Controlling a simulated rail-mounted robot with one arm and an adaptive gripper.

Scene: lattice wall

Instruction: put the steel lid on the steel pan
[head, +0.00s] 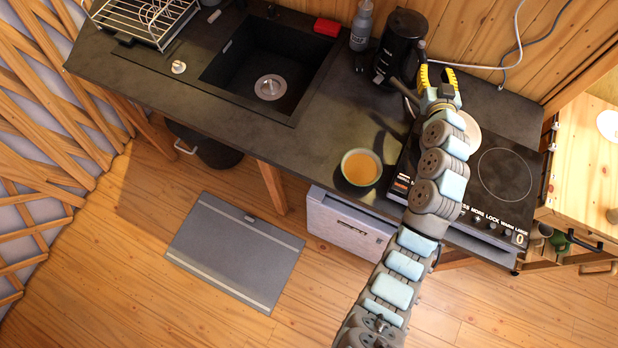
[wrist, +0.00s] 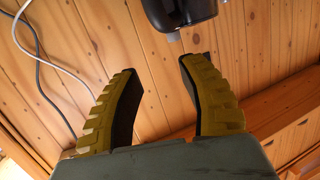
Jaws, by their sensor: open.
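My gripper (head: 437,66) is open and empty, over the back of the counter to the right of the black kettle. The wrist view shows its two yellow fingers (wrist: 157,68) spread apart with nothing between them. A pale rounded edge (head: 468,130) shows beside my arm on the left of the hotplate; it may be part of the steel pan, mostly hidden by my arm. A thin handle-like bar (head: 404,90) sticks out to the left of my arm. I cannot make out the steel lid for certain; it is not in the wrist view.
The black kettle (head: 402,40) stands close left of my gripper; a dark part of it probably shows in the wrist view (wrist: 180,12). A bowl of orange liquid (head: 361,168) sits at the counter's front. The sink (head: 245,65) holds a round metal disc (head: 270,87). Cables (head: 500,62) run behind.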

